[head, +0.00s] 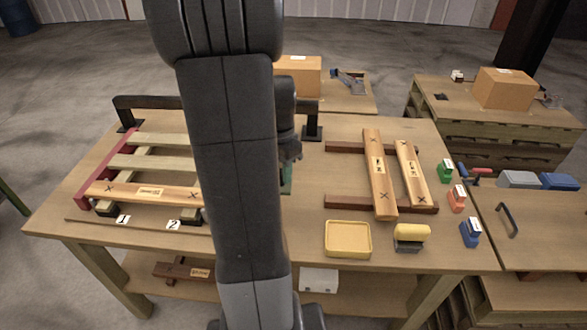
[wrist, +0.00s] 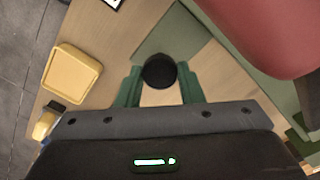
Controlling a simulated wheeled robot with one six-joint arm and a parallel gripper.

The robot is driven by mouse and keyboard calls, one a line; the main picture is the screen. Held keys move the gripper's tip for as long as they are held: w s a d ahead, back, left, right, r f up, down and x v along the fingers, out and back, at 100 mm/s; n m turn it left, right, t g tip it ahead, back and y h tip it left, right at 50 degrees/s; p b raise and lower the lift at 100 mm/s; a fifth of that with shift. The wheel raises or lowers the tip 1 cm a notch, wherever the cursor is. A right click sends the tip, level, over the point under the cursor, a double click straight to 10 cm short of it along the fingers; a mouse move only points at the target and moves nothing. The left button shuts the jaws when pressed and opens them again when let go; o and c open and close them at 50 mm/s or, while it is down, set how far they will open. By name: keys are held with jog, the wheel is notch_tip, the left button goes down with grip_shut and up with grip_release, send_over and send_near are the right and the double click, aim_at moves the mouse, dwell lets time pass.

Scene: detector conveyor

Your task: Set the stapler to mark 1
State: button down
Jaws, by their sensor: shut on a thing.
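In the wrist view my gripper (wrist: 160,91) has its green fingers on either side of a black round-ended part (wrist: 159,71), shut on it. This looks like the stapler's handle. A large red body (wrist: 270,30) fills the upper right of that view, close to the camera; I cannot tell if it belongs to the stapler. In the head view my arm hides the gripper's fingers and the stapler. Mark 1 (head: 123,219) is a white label at the table's front left. A labelled board (head: 146,191) with crosses lies above it, across a slatted frame.
Mark 2 (head: 173,225) is right of mark 1. A black bar (head: 150,101) stands behind the frame. A yellow tray (head: 348,239), a yellow-topped block (head: 411,237), two marked boards (head: 380,175) on red rails and several small coloured items (head: 456,199) occupy the right side.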

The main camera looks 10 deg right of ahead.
jog(key=w+a+p, duration=0.1)
jog(key=w+a, duration=0.2)
jog(key=a, duration=1)
jog(key=w+a+p, duration=0.2)
jog(key=w+a, duration=0.2)
jog(key=a, duration=0.9)
jog(key=w+a+p, duration=0.2)
jog(key=w+a, duration=0.2)
jog(key=a, duration=0.9)
jog(key=shift+w+a, duration=0.25)
jog(key=shift+a, duration=0.15)
jog(key=c, duration=1)
grip_release()
notch_tip(320, 180, up, 14)
jog(key=b, duration=0.1)
jog(key=shift+f, duration=0.1)
